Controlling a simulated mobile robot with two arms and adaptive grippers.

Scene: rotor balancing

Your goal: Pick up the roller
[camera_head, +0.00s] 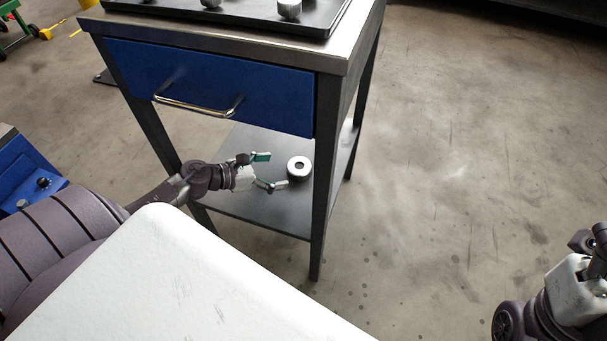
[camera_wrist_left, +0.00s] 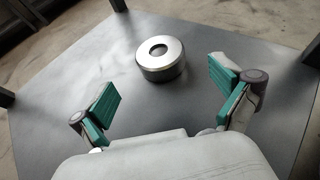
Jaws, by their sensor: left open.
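The roller (camera_head: 299,168) is a short metal cylinder with a round hole in its top. It stands on the lower shelf (camera_head: 262,205) of a workbench. My left gripper (camera_head: 273,171) reaches in over that shelf, open and empty, with its green-padded fingers pointing at the roller. In the left wrist view the roller (camera_wrist_left: 160,58) lies ahead of the fingertips, roughly between their lines and apart from both. The left gripper (camera_wrist_left: 164,88) spreads wide there. At the right edge of the head view part of my right arm shows; its fingertips cannot be made out.
The workbench has dark legs, a blue drawer (camera_head: 210,83) with a metal handle above the shelf, and a dark tray (camera_head: 245,12) with metal parts on top. A front leg (camera_head: 322,200) stands just right of the roller. The floor to the right is clear.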

